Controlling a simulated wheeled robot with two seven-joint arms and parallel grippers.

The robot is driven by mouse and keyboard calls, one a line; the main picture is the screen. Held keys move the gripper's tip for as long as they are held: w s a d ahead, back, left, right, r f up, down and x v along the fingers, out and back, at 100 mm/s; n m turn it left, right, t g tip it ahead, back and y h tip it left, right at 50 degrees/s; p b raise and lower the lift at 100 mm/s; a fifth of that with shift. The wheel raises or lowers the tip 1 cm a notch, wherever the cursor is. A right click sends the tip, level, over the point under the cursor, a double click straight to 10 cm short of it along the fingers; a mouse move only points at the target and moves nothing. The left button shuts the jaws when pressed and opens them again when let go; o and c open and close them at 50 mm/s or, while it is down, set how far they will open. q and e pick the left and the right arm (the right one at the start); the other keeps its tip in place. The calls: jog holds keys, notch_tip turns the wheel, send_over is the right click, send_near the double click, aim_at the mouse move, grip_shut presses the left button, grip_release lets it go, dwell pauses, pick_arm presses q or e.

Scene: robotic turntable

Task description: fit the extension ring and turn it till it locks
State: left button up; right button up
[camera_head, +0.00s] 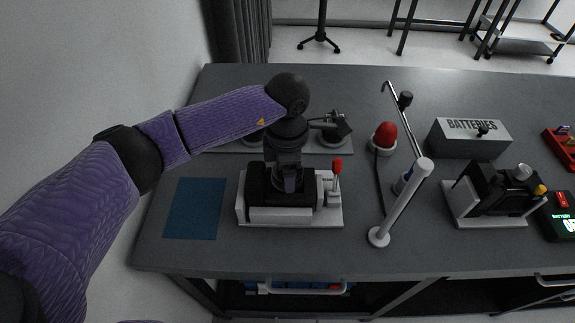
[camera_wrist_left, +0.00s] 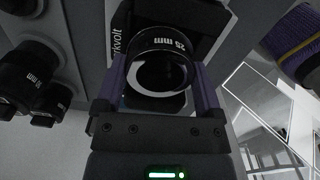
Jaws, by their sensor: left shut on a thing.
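My left gripper (camera_head: 287,187) reaches down over a black body (camera_head: 257,185) held in a white fixture (camera_head: 285,218) at the middle left of the table. In the left wrist view my left gripper (camera_wrist_left: 160,75) is shut on a round black extension ring (camera_wrist_left: 160,42) marked "25 mm", one finger on each side. The ring lies against or just in front of the dark body with "arkvolt" lettering (camera_wrist_left: 117,40); I cannot tell whether it is seated. In the head view the gripper hides the ring. My right gripper is not in view.
A red-knobbed lever (camera_head: 337,168) stands at the fixture's right. Black ring-like parts (camera_wrist_left: 38,65) stand at left in the wrist view. A lamp post (camera_head: 400,203), a red dome (camera_head: 384,135), a batteries box (camera_head: 468,140) and a camera (camera_head: 495,188) are to the right. A blue mat (camera_head: 195,208) lies bare.

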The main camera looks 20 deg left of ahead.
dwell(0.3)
pick_arm(q)
jog(key=shift+m+b, duration=0.75)
jog(key=shift+m, duration=0.95)
jog(key=shift+f, duration=0.1)
jog(key=shift+m+b, duration=0.3)
jog(key=shift+m, duration=0.2)
jog(key=shift+m+b, duration=0.45)
jog(key=shift+m, duration=0.55)
jog(key=shift+m+b, duration=0.5)
jog(key=shift+m, duration=0.4)
